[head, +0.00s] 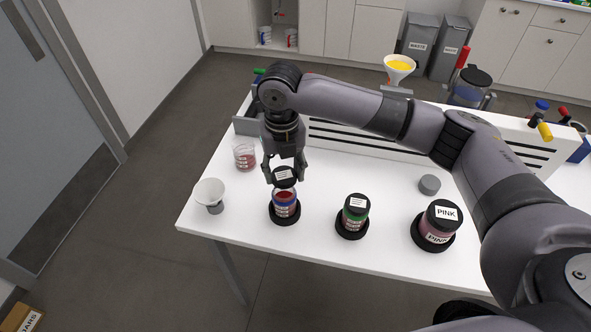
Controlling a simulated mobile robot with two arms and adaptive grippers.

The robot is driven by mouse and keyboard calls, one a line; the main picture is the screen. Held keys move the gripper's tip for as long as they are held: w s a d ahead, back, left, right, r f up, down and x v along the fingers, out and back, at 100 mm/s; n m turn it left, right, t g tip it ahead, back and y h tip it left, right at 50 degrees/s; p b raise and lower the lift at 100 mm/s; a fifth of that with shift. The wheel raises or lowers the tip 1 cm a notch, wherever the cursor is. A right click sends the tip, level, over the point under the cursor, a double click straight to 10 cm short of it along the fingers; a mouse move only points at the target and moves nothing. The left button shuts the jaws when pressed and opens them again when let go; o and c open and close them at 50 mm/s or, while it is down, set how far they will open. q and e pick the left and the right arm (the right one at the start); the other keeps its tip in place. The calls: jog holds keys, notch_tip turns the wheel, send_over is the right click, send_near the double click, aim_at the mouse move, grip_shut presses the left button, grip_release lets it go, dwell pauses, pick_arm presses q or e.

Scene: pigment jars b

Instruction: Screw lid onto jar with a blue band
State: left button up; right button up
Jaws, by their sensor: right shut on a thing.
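The jar with a blue band (285,207) stands upright on a round black base near the front edge of the white table. It holds dark red contents. A black lid with a white label (284,177) is at the jar's mouth, and I cannot tell whether it is seated on the rim. My right gripper (284,174) points down from above, shut on the lid, with a finger on each side of it. My left gripper is not in view.
A green-banded jar (355,217) and a larger PINK jar (437,226) stand to the right, both lidded, on black bases. A grey cylinder (429,185) sits behind. A slotted panel (340,138) runs along the back.

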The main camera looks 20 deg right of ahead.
aim_at(283, 175)
jog(key=shift+w+a, duration=0.1)
jog(key=shift+w, duration=0.1)
jog(key=shift+s+r+p, duration=0.1)
jog(key=shift+s+p, duration=0.05)
jog(key=shift+p, duration=0.45)
jog(key=shift+f, duration=1.75)
pick_arm(q)
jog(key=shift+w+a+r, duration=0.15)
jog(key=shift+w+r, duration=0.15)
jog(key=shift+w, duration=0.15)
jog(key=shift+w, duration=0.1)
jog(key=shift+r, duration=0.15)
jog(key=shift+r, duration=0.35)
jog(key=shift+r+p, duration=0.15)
jog(key=shift+p, duration=0.2)
pick_arm(e)
jog(key=shift+r, duration=0.1)
